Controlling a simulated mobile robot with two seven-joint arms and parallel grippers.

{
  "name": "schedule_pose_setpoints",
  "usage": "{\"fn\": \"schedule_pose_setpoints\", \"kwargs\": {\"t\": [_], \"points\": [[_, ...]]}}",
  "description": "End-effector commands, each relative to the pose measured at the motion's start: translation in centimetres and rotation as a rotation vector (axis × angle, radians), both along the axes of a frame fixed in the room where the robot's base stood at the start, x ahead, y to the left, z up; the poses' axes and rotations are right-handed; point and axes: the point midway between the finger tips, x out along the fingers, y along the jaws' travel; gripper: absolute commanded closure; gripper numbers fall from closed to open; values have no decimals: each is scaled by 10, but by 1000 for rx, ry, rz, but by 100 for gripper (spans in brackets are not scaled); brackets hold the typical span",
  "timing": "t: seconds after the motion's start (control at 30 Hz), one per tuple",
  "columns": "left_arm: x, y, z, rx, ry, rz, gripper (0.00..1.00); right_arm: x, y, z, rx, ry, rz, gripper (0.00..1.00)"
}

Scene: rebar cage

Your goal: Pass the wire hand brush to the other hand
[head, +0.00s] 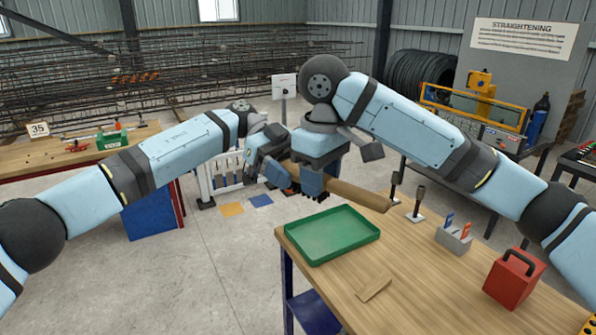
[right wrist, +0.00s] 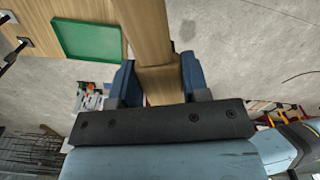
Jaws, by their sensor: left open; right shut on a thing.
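The wire hand brush (head: 352,193) has a long wooden handle and is held in the air between my arms, its handle end pointing right, toward the table. My right gripper (head: 305,178) is shut on it. In the right wrist view, the wooden brush (right wrist: 145,28) runs between the blue fingers of my right gripper (right wrist: 157,84). My left gripper (head: 268,165) is open, close to the left of the right gripper, near the brush's other end. The brush's bristle end is mostly hidden by the grippers, and I cannot tell whether the left fingers touch it.
A wooden table (head: 420,275) stands below right, bearing a green tray (head: 330,236), a red box (head: 513,278) and a grey holder (head: 454,238). Another bench (head: 60,163) is at left.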

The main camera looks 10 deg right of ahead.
Motion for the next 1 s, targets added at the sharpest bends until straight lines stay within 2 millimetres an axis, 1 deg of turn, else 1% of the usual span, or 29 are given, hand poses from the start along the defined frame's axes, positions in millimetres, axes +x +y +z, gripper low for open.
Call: {"fn": "schedule_pose_setpoints", "kwargs": {"t": [0.1, 0.4, 0.43, 0.47, 0.5, 0.57, 0.6, 0.67, 0.73, 0.77, 0.8, 0.87, 0.9, 1.0], "points": [[-5, -4, -3, -1, 1, 0, 28, 0, 0, 0, 0, 0, 0, 84], [-7, -6, -4, -1, 1, -2, 28, 0, 0, 1, 1, -1, -1, 84], [-7, -6, -4, -1, 1, -2, 32, 0, 0, 1, 1, -1, -1, 84], [-7, -6, -4, 0, 1, -3, 39, 0, 0, 1, 2, -2, -1, 84], [-7, -7, -4, 0, 1, -3, 48, 0, 0, 1, 2, -2, -1, 84], [-8, -7, -4, 0, 1, -4, 62, 1, 0, 1, 2, -2, -1, 84], [-8, -7, -4, -1, 1, -4, 71, 1, 0, 1, 3, -3, -1, 84], [-8, -7, -4, -1, 1, -4, 84, 1, 0, 1, 3, -3, 0, 84], [-8, -7, -4, -1, 1, -5, 84, 0, 1, 1, 3, -3, 0, 84], [-8, -8, -4, -1, 0, -6, 84, 0, 1, 1, 3, -4, 1, 53], [-8, -7, -4, -1, 1, -5, 84, 0, 1, 1, 3, -4, 1, 44], [-8, -7, -4, -1, 1, -4, 84, 0, 1, 1, 3, -3, 1, 30], [-8, -7, -3, -1, 1, -4, 84, 0, 1, 1, 3, -3, 1, 28], [-7, -6, -3, -1, 0, -4, 84, 0, 0, 1, 1, -1, 0, 28]]}}
